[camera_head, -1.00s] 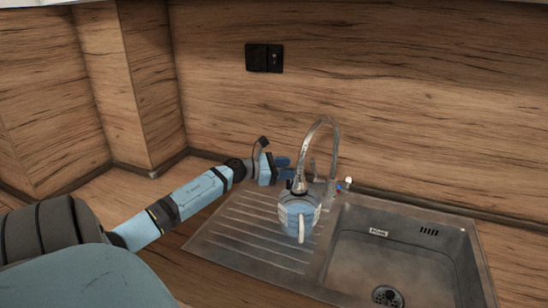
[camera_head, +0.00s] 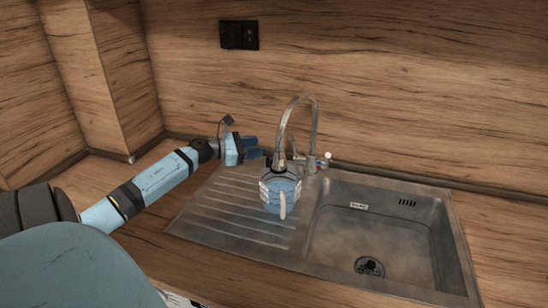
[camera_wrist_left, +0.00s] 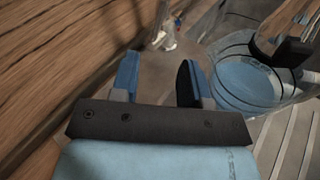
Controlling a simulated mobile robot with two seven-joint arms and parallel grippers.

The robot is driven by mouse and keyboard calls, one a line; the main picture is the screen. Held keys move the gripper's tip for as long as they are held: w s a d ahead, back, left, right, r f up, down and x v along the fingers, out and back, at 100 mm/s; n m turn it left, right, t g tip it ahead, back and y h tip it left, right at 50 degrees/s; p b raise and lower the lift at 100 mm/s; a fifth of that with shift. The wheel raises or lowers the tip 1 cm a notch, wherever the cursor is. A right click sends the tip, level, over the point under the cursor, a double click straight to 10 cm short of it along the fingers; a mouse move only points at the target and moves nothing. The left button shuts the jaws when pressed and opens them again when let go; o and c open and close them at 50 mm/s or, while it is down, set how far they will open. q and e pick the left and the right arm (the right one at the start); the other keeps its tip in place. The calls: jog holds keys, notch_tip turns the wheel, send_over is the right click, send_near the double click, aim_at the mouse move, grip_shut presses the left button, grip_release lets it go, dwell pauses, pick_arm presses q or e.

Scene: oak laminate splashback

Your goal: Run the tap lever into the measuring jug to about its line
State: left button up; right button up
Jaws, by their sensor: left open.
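The measuring jug (camera_head: 270,196) is clear with a blue tint and a pale handle (camera_head: 283,206). It stands upright on the sink's ribbed drainer, under the spout of the curved metal tap (camera_head: 314,125). In the left wrist view the jug (camera_wrist_left: 240,82) is at the right, bluish inside, with ring lines; I cannot make out a water level. The tap lever (camera_head: 327,156) has a pale end, right of the tap base. My left gripper (camera_head: 258,147) is open and empty, behind and left of the jug, and its two fingers show in the wrist view (camera_wrist_left: 160,80). My right gripper is out of view.
The steel sink basin (camera_head: 380,225) with its drain (camera_head: 369,266) is empty, right of the jug. The drainer (camera_head: 225,215) is bare left of the jug. The wooden splashback (camera_head: 400,100) rises close behind the tap, with a black socket (camera_head: 239,35) on it.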

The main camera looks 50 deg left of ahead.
aim_at(293, 147)
pick_arm(q)
notch_tip(293, 147, up, 5)
jog(key=d+g+y+p, duration=0.2)
jog(key=p, duration=0.3)
jog(key=shift+n, duration=0.3)
jog(key=p+x, duration=0.1)
jog(key=x, duration=1.2)
jog(key=shift+w+a+f+p, duration=0.2)
jog(key=shift+p, duration=0.15)
jog(key=shift+x, duration=0.8)
jog(key=shift+s, duration=0.1)
grip_shut()
